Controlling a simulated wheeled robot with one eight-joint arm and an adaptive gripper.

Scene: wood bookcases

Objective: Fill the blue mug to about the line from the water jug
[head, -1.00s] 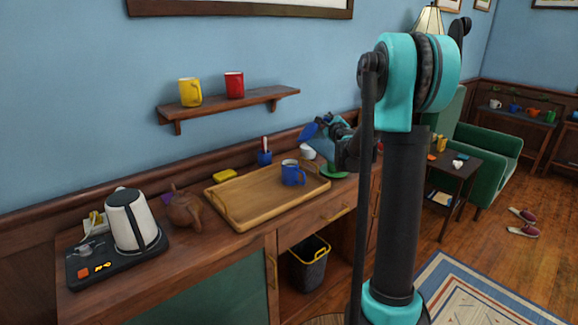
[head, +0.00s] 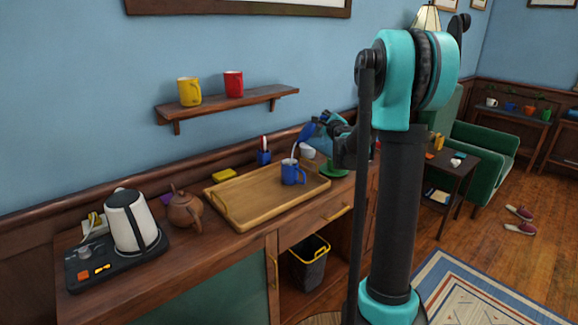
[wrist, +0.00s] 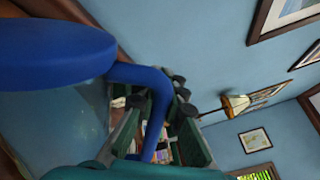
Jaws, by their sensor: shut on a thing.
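The blue mug (head: 291,174) stands upright on the wooden tray in the head view; its line and water level cannot be made out. My gripper (head: 331,124) is up and right of the mug, shut on the blue handle of the water jug (head: 304,133). The jug is tipped towards the mug, above it and slightly right. A thin pale streak, seemingly water, runs down to the mug's mouth. In the wrist view my gripper (wrist: 158,135) closes around the handle; the jug's blue lid (wrist: 50,50) and clear body fill the left.
The tray (head: 238,211) has free room left of the mug. A teapot (head: 185,209) and a kettle (head: 130,222) stand further left. A blue pen cup (head: 264,157) and a yellow sponge (head: 223,175) sit behind the tray. A wall shelf (head: 232,107) holds a yellow and a red mug.

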